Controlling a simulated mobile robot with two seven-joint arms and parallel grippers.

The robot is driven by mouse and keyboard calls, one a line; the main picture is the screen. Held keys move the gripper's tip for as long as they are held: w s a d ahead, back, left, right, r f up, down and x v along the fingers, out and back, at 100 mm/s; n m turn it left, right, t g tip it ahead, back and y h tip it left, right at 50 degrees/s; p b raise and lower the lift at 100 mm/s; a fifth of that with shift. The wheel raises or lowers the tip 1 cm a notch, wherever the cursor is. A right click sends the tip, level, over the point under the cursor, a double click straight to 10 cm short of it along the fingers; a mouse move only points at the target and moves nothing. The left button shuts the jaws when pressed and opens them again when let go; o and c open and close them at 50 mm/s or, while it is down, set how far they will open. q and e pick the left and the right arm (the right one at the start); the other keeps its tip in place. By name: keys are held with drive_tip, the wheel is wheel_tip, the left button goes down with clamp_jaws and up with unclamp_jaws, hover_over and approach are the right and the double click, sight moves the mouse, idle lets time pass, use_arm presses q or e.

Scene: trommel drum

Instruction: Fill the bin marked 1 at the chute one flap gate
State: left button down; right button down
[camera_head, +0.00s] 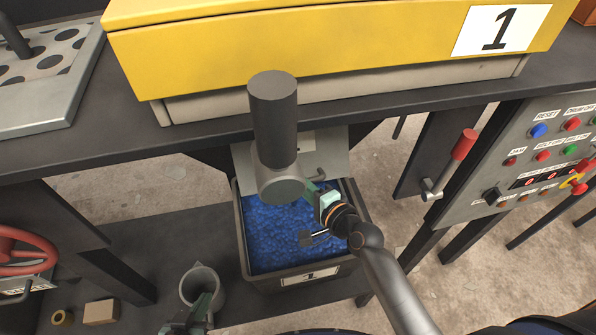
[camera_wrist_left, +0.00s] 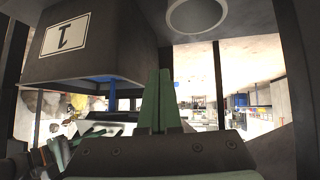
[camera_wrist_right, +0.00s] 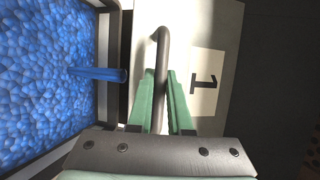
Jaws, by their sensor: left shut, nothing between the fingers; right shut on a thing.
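The bin marked 1 (camera_head: 312,277) stands below the bench, under the chute, and blue granules (camera_head: 275,232) spread across it in the head view. The pale plate marked 1 (camera_wrist_right: 206,95) carries a dark bar handle (camera_wrist_right: 163,60). My right gripper (camera_wrist_right: 160,90) is shut on that handle. In the head view my right gripper (camera_head: 314,188) reaches over the bin's far right side, and a dark cylinder hides part of the chute. My left gripper (camera_head: 204,304) is shut and empty, low at the front left of the bin; its fingers show in the left wrist view (camera_wrist_left: 158,100).
A yellow housing labelled 1 (camera_head: 330,45) sits on the bench. A red-handled lever (camera_head: 463,145) and a control panel (camera_head: 545,150) are at right. A grey cup-like container (camera_head: 199,284) is by my left gripper. A red wheel (camera_head: 25,252) is at left.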

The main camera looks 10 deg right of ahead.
drive_tip(key=shift+s+r+g+p, duration=0.3)
drive_tip(key=shift+r+p, duration=0.15)
drive_tip(key=shift+p, duration=0.65)
use_arm(q)
drive_tip(key=shift+s+a+r+y+p, duration=0.3)
drive_tip(key=shift+s+a+r+p, duration=0.15)
drive_tip(key=shift+s+a+r, duration=0.5)
use_arm(e)
drive_tip(key=shift+s, duration=0.15)
use_arm(q)
drive_tip(key=shift+w, duration=0.1)
use_arm(e)
drive_tip(key=c, duration=0.8)
unclamp_jaws()
drive_tip(key=shift+c, duration=0.2)
drive_tip(key=shift+s, duration=0.1)
use_arm(q)
drive_tip(key=shift+r+p, duration=0.3)
drive_tip(key=shift+r, duration=0.05)
use_arm(e)
drive_tip(key=v, duration=1.2)
drive_tip(key=shift+r, duration=0.2)
